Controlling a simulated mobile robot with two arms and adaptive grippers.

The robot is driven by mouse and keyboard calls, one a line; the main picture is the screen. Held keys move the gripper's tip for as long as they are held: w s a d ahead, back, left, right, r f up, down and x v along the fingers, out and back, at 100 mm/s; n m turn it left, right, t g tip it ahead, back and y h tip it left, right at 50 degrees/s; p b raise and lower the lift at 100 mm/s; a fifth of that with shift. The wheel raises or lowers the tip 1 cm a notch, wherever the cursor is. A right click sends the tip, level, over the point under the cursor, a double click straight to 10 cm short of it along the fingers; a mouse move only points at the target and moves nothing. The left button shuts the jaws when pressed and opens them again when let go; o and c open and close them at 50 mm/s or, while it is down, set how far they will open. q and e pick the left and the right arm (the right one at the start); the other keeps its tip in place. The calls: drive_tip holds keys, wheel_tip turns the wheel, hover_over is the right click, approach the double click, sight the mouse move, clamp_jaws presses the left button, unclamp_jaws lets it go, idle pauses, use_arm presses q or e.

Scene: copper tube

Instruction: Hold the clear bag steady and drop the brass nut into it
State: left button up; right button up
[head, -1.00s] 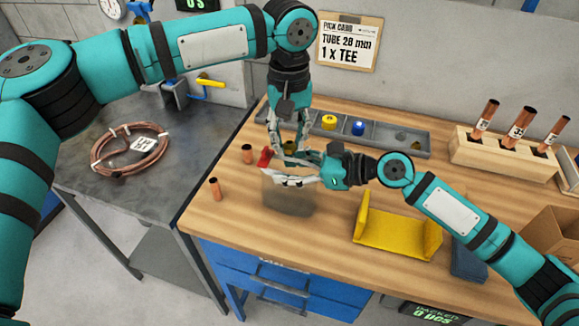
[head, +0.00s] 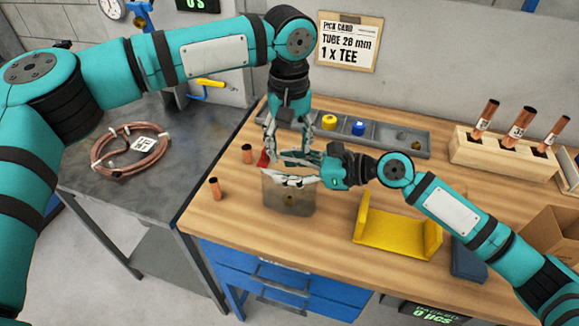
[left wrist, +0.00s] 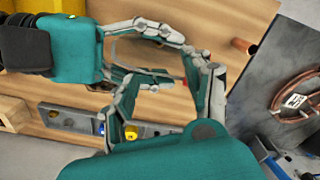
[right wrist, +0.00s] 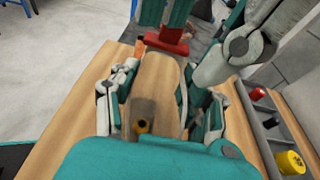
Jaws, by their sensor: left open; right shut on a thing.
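The clear bag (head: 288,196) hangs upright over the front of the workbench, with its mouth at my right gripper (head: 298,172). That gripper is shut on the bag's upper part. The bag also shows between the fingers in the right wrist view (right wrist: 158,85). The brass nut (head: 290,199) shows as a small dark golden spot low in the bag; it is clearer in the right wrist view (right wrist: 143,126). My left gripper (head: 279,150) is open just above and behind the bag mouth, with nothing seen between its fingers. In the left wrist view, the nut is hidden.
A red piece (head: 264,159) sits beside the bag mouth. A grey parts tray (head: 395,137) lies behind, a yellow holder (head: 398,232) to the right. Bench between bag and holder is clear.

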use_arm(q)
wheel_tip(320, 180, up, 12)
idle(0.5)
use_arm(e)
drive_tip(key=o, duration=1.2)
drive_tip(key=shift+d, duration=0.1)
drive_tip(key=v, duration=1.2)
drive_tip(key=shift+f, duration=0.1)
